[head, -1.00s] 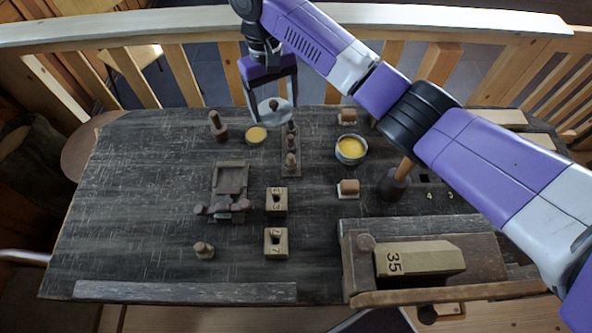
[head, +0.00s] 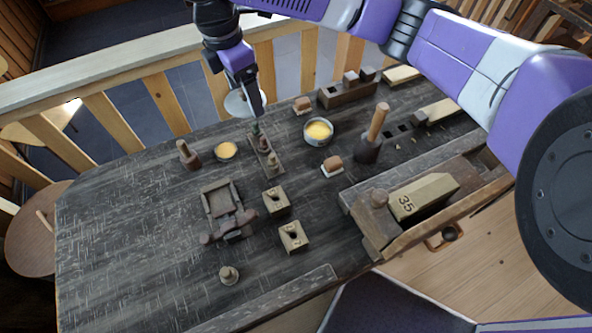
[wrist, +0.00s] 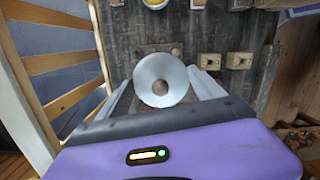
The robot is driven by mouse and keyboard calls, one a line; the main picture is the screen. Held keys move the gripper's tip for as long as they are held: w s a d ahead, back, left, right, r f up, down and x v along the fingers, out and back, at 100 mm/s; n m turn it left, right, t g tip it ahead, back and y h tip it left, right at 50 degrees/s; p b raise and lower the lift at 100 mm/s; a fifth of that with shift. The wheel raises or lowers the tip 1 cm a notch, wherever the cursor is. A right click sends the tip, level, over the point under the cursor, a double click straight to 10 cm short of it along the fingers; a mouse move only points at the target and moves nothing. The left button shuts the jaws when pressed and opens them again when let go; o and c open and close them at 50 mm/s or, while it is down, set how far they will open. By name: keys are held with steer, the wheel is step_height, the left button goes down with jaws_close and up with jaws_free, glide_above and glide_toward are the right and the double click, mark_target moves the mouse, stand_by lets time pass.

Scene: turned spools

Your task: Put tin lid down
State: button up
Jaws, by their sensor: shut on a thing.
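The tin lid is a round pale-grey disc with a brown knob. It shows large between my fingers in the wrist view (wrist: 161,80) and partly behind my finger in the head view (head: 236,103). My gripper (head: 247,104) is shut on the lid and holds it above the far edge of the table. An open round tin of yellow stuff (head: 318,131) stands to the right of it.
A narrow rack with turned pieces (head: 266,155) stands just below the gripper. A brown spool (head: 189,155) stands left, a mallet (head: 371,137) right. A wooden railing (head: 170,107) runs behind the table. The table's left part is bare.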

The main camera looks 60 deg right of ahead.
steer(key=s+d+f+n, duration=0.15)
steer(key=s+n, duration=0.35)
steer(key=s, duration=0.6)
steer(key=shift+t, duration=0.3)
steer(key=f, duration=0.6)
steer(key=f+p, duration=0.1)
steer(key=f, duration=0.6)
steer(key=d+f, duration=0.1)
steer(key=f, duration=0.5)
steer(key=shift+f+p, duration=0.2)
steer(key=shift+p, duration=0.1)
steer(key=shift+f, duration=0.4)
steer(key=o, duration=1)
steer(key=shift+o, duration=0.2)
steer(key=shift+r, duration=0.15)
